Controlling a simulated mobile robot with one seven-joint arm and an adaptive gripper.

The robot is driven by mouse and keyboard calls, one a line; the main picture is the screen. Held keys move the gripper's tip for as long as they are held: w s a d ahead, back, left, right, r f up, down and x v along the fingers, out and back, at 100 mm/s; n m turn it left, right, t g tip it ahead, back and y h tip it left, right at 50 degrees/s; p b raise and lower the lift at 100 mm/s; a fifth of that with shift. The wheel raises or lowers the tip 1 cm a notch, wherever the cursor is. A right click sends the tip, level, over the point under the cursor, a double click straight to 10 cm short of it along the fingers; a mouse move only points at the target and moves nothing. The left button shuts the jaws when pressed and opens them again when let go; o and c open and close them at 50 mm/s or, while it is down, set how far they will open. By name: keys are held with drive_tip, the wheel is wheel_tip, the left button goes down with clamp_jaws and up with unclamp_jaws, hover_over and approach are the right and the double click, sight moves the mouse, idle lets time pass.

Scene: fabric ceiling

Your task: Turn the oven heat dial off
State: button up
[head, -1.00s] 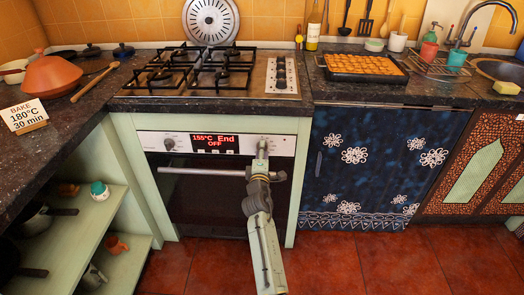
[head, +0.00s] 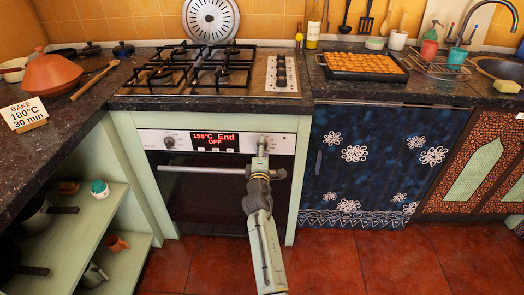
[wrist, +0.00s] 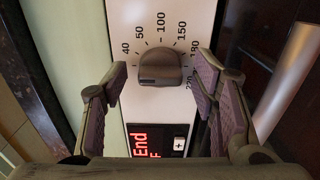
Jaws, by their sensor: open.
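The oven heat dial (wrist: 160,67) is a dark grey-brown knob on the white oven panel, with printed numbers from 40 up to 220 around it. My gripper (wrist: 162,82) is open in the wrist view, its two fingers spread to the left and right of the dial with gaps on both sides. In the head view my gripper (head: 262,150) is at the right part of the oven panel and hides this dial. The red display (head: 214,141) reads 155°C, End and OFF. A second knob (head: 169,143) is at the panel's left.
The oven door handle (head: 205,170) runs just below the panel; a metal bar (wrist: 290,80) also shows at right in the wrist view. The hob (head: 200,70) and countertop are above. Open shelves (head: 105,215) stand to the left. The tiled floor in front is clear.

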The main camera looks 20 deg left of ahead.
drive_tip(key=v, duration=1.2)
idle(0.4)
